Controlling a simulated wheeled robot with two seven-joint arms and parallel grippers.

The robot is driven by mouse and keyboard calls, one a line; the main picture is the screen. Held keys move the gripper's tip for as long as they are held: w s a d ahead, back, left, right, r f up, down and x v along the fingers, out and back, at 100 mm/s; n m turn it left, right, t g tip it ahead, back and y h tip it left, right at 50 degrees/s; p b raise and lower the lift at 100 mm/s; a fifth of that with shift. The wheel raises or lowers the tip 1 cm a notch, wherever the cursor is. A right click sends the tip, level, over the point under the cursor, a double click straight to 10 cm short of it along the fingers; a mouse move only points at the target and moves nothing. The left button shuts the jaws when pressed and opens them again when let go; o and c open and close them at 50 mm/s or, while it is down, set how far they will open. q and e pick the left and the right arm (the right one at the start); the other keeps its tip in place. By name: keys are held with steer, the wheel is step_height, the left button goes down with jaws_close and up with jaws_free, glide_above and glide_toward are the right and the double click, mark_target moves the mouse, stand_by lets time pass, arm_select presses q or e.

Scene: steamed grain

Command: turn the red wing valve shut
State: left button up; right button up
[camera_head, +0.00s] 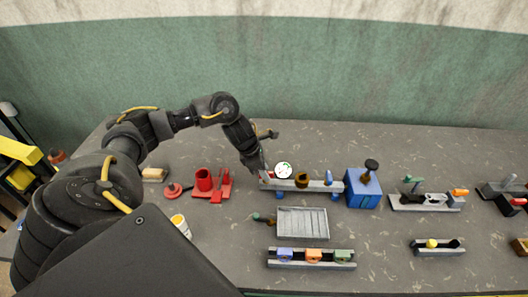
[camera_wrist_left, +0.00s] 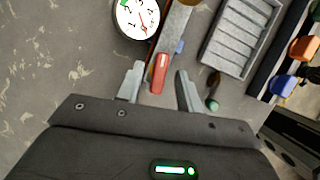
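The red wing valve (camera_wrist_left: 159,73) shows in the left wrist view as a small red handle at the end of a grey pipe (camera_wrist_left: 177,25). My left gripper (camera_wrist_left: 158,82) is open, with one finger on each side of the red handle and a gap on both sides. I cannot tell how deep the handle sits between the fingers. In the head view my left gripper (camera_head: 257,168) is at the left end of the pipe rail (camera_head: 325,186), and the valve is mostly hidden there. A round white gauge (camera_head: 284,170) stands beside it. My right gripper is not in view.
A blue box (camera_head: 362,189) with a black knob stands at the rail's right end. A grey ribbed tray (camera_head: 303,223) and a rack with coloured pieces (camera_head: 312,258) lie in front. Red fixtures (camera_head: 209,184) stand to the left. Bare table lies between these.

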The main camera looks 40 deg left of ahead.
arm_select(q)
steer(key=shift+w+f, duration=0.1)
steer(key=shift+f, duration=0.05)
jaws_close()
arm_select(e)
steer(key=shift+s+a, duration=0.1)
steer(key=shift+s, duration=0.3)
